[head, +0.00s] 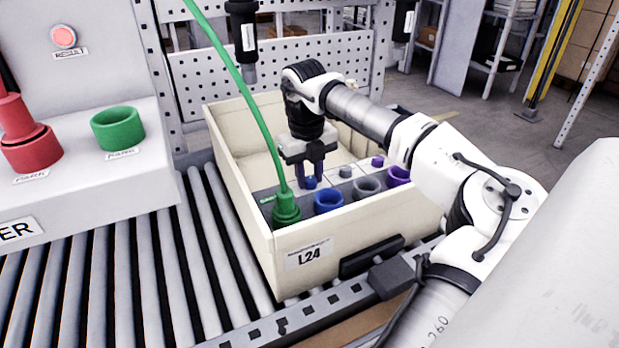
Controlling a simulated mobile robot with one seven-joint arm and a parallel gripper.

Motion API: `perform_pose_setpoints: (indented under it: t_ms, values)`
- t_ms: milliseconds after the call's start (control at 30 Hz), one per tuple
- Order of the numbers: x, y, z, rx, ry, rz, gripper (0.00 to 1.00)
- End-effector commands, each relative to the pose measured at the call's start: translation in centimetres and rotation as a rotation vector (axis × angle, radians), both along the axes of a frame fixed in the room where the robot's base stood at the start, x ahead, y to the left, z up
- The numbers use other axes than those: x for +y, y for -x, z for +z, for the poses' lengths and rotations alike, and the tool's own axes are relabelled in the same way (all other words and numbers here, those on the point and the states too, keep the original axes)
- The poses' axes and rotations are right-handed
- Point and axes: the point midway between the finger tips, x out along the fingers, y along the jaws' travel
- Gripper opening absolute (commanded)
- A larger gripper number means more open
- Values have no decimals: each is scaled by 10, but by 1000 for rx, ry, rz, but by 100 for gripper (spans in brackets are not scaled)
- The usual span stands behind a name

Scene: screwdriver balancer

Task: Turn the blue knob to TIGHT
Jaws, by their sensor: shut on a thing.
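The blue knob (311,182) sits on the light panel inside the cream crate (258,224), in line behind the blue ring (328,200). My gripper (310,174) points down into the crate with its fingers around the blue knob, shut on it. The fingers partly hide the knob. Any TIGHT marking is too small or hidden to read, so I cannot tell which way the knob is turned.
A grey knob (345,171) and a purple knob (377,161) stand to the right, near a grey ring (366,187) and a purple ring (398,175). A green tool (287,207) with a green hose (238,75) stands at the crate's front left. Rollers (115,270) lie left.

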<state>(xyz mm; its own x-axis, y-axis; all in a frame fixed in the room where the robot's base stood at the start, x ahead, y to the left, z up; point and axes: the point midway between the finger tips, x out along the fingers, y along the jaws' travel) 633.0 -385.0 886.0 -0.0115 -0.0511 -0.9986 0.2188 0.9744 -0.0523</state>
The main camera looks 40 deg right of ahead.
Motion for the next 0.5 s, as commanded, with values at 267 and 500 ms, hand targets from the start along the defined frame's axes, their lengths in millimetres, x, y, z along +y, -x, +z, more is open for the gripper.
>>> perform_pose_setpoints:
  t_ms: [267, 500]
  values:
    - [-1, 0, 0, 1, 3, -232, 4]
    - [-1, 0, 0, 2, 2, -372, 4]
